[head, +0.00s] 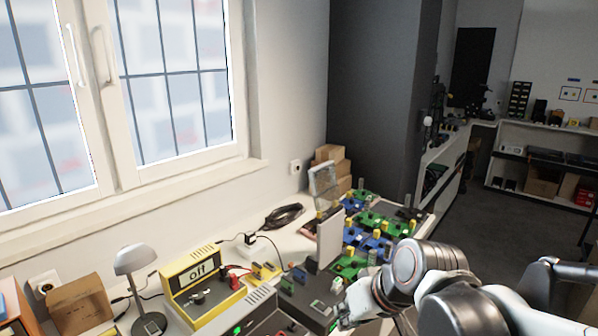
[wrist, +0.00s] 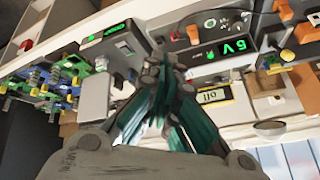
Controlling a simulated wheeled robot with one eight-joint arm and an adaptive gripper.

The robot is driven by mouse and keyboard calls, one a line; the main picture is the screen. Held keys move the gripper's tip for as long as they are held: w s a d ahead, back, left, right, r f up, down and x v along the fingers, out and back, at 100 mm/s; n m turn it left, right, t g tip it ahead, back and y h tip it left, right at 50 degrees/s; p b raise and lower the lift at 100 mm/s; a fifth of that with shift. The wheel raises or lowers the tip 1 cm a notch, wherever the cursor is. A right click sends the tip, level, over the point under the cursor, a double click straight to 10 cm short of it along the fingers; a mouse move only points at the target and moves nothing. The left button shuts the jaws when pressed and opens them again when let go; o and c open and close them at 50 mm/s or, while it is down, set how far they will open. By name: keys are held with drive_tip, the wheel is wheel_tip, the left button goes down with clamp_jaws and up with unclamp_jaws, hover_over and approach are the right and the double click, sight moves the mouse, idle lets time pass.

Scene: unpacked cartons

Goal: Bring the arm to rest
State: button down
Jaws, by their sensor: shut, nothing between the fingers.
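My arm (head: 430,270) reaches in from the lower right in the head view, bent over the front of the workbench. My gripper (head: 346,318) is at the bottom of that view, partly cut off and small. In the wrist view my gripper (wrist: 162,68) shows its dark green fingers drawn together, with nothing held between them. It points over the bench top and its devices. Its height above them is hard to tell.
The bench holds a yellow instrument (head: 203,290) reading "off", a grey lamp (head: 138,262), a cardboard box (head: 80,305), an upright pale panel (head: 330,238) and several green and blue circuit boards (head: 375,222). A device with a green display (wrist: 232,47) sits close by. Open floor (head: 500,205) lies right.

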drive_tip(key=s+d+r+m+t+h, duration=0.2)
drive_tip(key=s+d+h, duration=0.1)
drive_tip(key=s+d, duration=0.6)
drive_tip(key=shift+d+r+m+h, duration=0.2)
drive_tip(key=shift+d+m+h, duration=0.15)
drive_tip(key=shift+d, duration=0.65)
drive_tip(key=shift+a, duration=0.1)
